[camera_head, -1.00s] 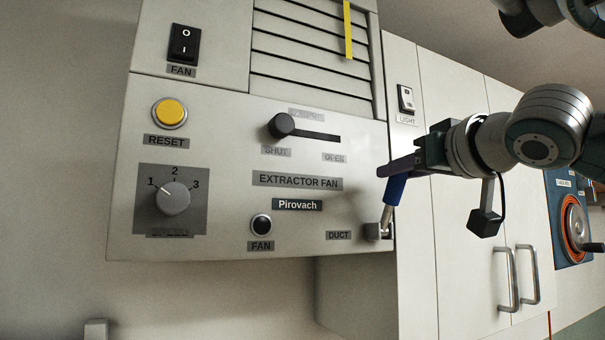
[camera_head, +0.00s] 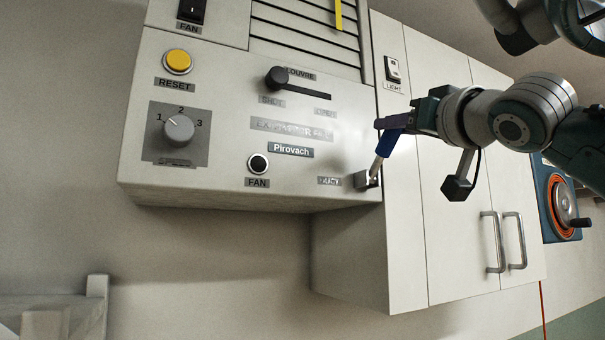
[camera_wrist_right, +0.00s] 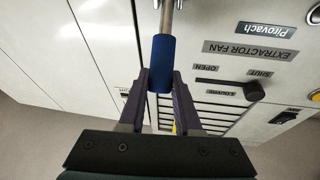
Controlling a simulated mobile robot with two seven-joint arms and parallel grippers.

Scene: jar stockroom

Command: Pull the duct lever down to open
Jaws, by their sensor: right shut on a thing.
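The duct lever (camera_head: 386,146) has a blue grip on a metal rod and pivots from a small bracket at the lower right corner of the extractor fan panel, beside the DUCT label (camera_head: 329,181). It points up and slightly right from the bracket. My right gripper (camera_head: 388,125) is shut on the upper end of the blue grip. In the right wrist view the blue grip (camera_wrist_right: 162,62) sits between the two purple fingers (camera_wrist_right: 160,85), with its rod running to the top edge. My left gripper is not in view.
The extractor fan panel (camera_head: 225,130) carries a yellow reset button (camera_head: 177,62), a speed knob (camera_head: 178,129) and a louvre slider (camera_head: 277,77). White cabinets (camera_head: 450,220) with two handles stand to the right, with a light switch (camera_head: 392,69) above. A blue panel with a round wheel (camera_head: 562,205) is farther right.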

